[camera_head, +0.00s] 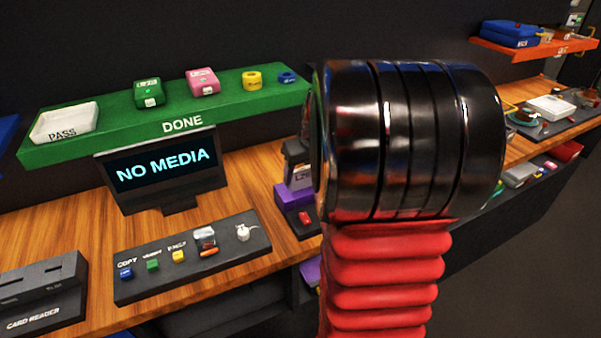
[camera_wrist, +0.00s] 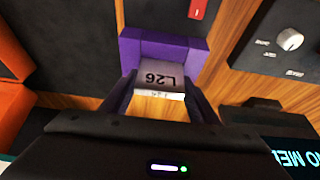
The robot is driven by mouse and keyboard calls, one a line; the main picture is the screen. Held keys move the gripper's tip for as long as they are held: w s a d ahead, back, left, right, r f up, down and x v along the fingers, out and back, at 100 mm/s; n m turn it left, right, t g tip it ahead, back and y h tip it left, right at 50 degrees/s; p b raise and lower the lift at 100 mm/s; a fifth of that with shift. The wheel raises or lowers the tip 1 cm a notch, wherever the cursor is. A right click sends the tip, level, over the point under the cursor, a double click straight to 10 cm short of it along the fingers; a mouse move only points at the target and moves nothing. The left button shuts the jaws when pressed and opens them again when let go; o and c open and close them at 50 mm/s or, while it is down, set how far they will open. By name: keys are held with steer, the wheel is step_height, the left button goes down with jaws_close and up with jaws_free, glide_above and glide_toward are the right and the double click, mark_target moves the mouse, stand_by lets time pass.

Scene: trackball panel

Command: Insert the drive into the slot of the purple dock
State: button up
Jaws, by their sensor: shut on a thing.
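The purple dock (camera_head: 291,196) stands on the wooden bench, left of my arm in the head view. In the wrist view it is a purple block (camera_wrist: 158,42) at upper middle. The grey drive (camera_wrist: 157,76), labelled L26, shows upside down there, with purple behind it; it also shows above the dock in the head view (camera_head: 300,179). My gripper (camera_wrist: 161,98) is shut on the drive, a dark finger on each side. I cannot tell whether the drive is inside the slot or just above it. My arm hides the dock's right side in the head view.
The monitor (camera_head: 163,165) reads NO MEDIA. A button panel (camera_head: 190,257) and card reader (camera_head: 42,295) lie to the left. A green DONE shelf (camera_head: 235,100) with a PASS tray (camera_head: 64,122) runs behind. An orange shelf (camera_head: 535,46) is at far right.

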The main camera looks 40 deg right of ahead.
steer(key=shift+f, duration=0.4)
stand_by(0.4)
steer(key=o, duration=1)
steer(key=shift+o, duration=0.2)
steer(key=shift+r, duration=0.1)
steer(key=shift+r, duration=5.4)
